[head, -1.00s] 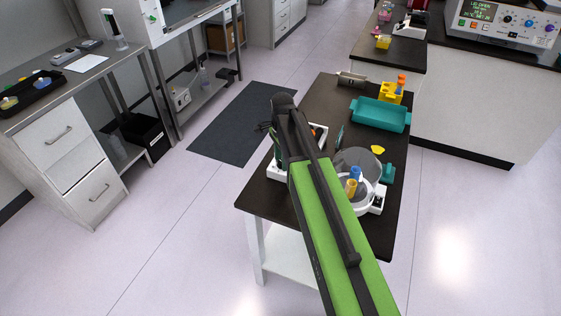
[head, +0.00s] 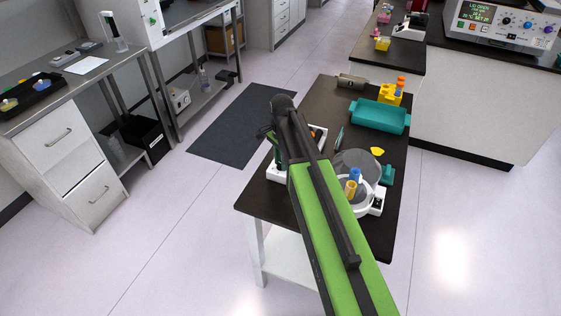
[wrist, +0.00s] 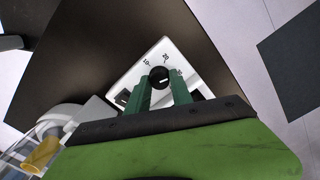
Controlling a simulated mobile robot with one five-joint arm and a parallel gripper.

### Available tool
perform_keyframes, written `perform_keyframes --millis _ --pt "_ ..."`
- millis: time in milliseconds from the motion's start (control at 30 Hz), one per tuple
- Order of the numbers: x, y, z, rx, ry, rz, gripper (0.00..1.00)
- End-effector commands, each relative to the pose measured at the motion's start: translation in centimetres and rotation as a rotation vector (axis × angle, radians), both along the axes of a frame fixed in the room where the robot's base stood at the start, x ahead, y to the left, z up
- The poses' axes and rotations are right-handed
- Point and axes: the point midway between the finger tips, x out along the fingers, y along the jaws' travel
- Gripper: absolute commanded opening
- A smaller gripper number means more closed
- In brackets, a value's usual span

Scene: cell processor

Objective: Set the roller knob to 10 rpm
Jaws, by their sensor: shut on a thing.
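The roller knob (wrist: 158,77) is a round black dial with a light mark on a white panel (wrist: 140,69), seen in the wrist view. The numbers 10 and 20 are printed around its far side, with another number to the right. I cannot read exactly where the mark points. My gripper (wrist: 161,84) has its two green fingers on either side of the knob and is shut on it. In the head view my arm hides the knob and most of the white roller device (head: 275,173); the green fingers (head: 269,134) show only partly.
On the same dark bench (head: 318,98) stand a round device with a clear lid (head: 358,162), a teal tray (head: 380,116), a yellow rack (head: 390,95) and a grey cylinder (head: 351,81). A dark floor mat (head: 240,125) lies left of the bench.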

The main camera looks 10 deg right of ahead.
Motion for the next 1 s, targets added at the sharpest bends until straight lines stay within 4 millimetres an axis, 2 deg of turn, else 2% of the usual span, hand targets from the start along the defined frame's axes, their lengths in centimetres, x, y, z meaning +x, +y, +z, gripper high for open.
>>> perform_keyframes --millis 1000 --pt "0.38 0.13 0.05 -0.002 -0.008 0.959 0.0"
